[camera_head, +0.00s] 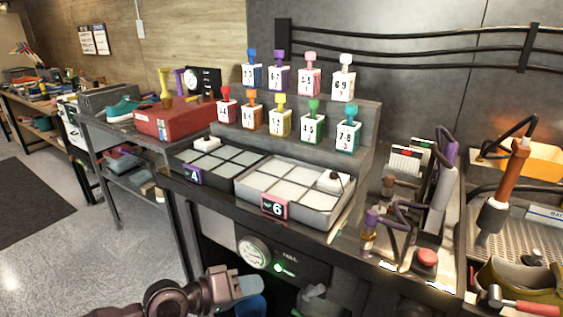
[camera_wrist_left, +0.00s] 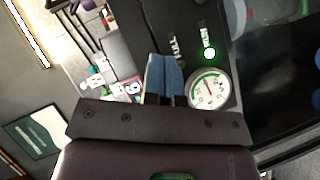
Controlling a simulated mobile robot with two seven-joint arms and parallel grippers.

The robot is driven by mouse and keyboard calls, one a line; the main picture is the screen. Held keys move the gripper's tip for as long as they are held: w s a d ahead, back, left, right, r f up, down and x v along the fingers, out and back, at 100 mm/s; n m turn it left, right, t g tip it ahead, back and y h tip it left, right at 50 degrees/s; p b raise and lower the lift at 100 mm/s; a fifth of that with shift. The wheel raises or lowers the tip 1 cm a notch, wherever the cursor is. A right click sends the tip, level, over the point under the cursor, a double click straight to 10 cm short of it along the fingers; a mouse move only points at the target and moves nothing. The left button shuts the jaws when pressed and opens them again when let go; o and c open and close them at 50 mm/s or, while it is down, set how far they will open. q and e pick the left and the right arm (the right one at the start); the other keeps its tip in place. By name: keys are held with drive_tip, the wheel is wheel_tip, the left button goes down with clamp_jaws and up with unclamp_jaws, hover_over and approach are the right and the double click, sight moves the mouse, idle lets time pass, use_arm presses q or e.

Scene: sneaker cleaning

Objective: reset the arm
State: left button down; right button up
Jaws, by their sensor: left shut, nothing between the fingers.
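My left gripper (camera_head: 248,287) is low in the head view, in front of the bench's dark front panel (camera_head: 220,235). Its blue-grey fingers are together with nothing between them. In the left wrist view the shut fingers (camera_wrist_left: 164,78) show at the middle, beside a round gauge (camera_wrist_left: 209,89). My right gripper does not show in the head view.
The panel carries the gauge (camera_head: 254,251) and a lit green light (camera_head: 278,267). A red button (camera_head: 427,258) is at right.

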use_arm(q)
drive_tip(key=s+a+f+m+t+y+p, duration=0.1)
drive_tip(key=a+f+m+t+y, duration=0.2)
drive_tip(key=a+m+t+y, duration=0.45)
drive_tip(key=s+a+f+n+g+y, duration=0.1)
drive_tip(key=s+a+f+n, duration=0.1)
drive_tip(key=s+a+f, duration=0.2)
drive_tip(key=s+a+f+n+g+y+p, duration=0.1)
drive_tip(key=s+a+f, duration=0.3)
drive_tip(key=s, duration=0.7)
drive_tip(key=s+a+f+n+g+y+p, duration=0.1)
drive_tip(key=s+a+f+n+g+y, duration=0.1)
drive_tip(key=s, duration=0.5)
wheel_tip(320, 180, down, 3)
drive_tip(key=shift+s+a+f+n+y, duration=0.1)
drive_tip(key=shift+s+a+n+y, duration=0.2)
drive_tip(key=shift+a+y, duration=0.65)
drive_tip(key=shift+a, duration=0.1)
